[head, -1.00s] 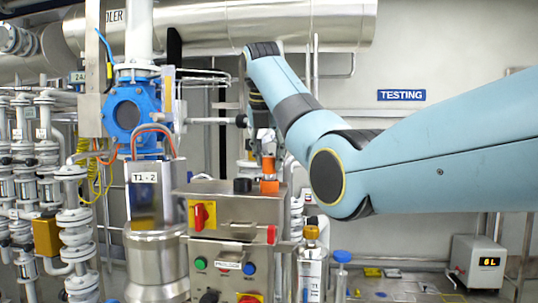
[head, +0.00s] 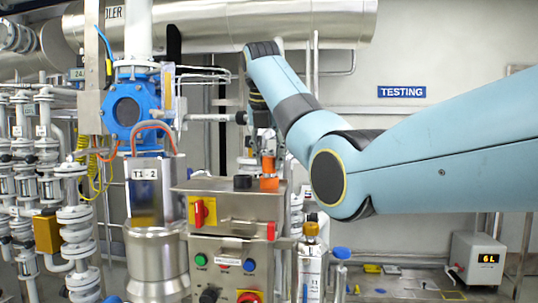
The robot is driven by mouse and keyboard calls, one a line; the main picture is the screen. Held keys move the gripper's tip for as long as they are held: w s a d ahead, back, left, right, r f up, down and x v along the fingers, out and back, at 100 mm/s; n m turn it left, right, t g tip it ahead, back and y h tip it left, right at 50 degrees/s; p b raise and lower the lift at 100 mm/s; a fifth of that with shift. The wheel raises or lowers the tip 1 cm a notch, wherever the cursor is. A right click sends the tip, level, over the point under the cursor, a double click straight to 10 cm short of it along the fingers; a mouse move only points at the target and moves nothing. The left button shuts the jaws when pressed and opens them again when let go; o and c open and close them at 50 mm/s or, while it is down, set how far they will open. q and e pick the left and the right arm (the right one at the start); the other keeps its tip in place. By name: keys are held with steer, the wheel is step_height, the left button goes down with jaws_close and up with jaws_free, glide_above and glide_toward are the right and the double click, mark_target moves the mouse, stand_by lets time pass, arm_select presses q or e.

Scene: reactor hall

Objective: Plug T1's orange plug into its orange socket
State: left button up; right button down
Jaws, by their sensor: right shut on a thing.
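My right gripper (head: 266,152) points down above the top of a steel control box (head: 237,207) in the middle of the head view. It is shut on the orange plug (head: 268,164), of which only a small part shows under the dark fingers. Directly below stands an orange block (head: 269,184) on the box top, which looks like the orange socket. The plug is right over it; I cannot tell whether they touch. A steel vessel labelled T1-2 (head: 153,198) stands to the left, with an orange cable over its top. My left gripper is not in view.
A black cap (head: 243,182) sits on the box top just left of the orange block. The box front carries a red-yellow switch (head: 202,212) and several buttons. A bottle (head: 311,260) stands right of the box. White-flanged pipes (head: 75,230) fill the left.

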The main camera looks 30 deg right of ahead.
steer(key=shift+f, duration=0.4)
stand_by(0.3)
steer(key=c, duration=0.9)
jaws_free()
steer(key=shift+r, duration=0.1)
step_height(320, 180, up, 10)
steer(key=shift+f, duration=0.1)
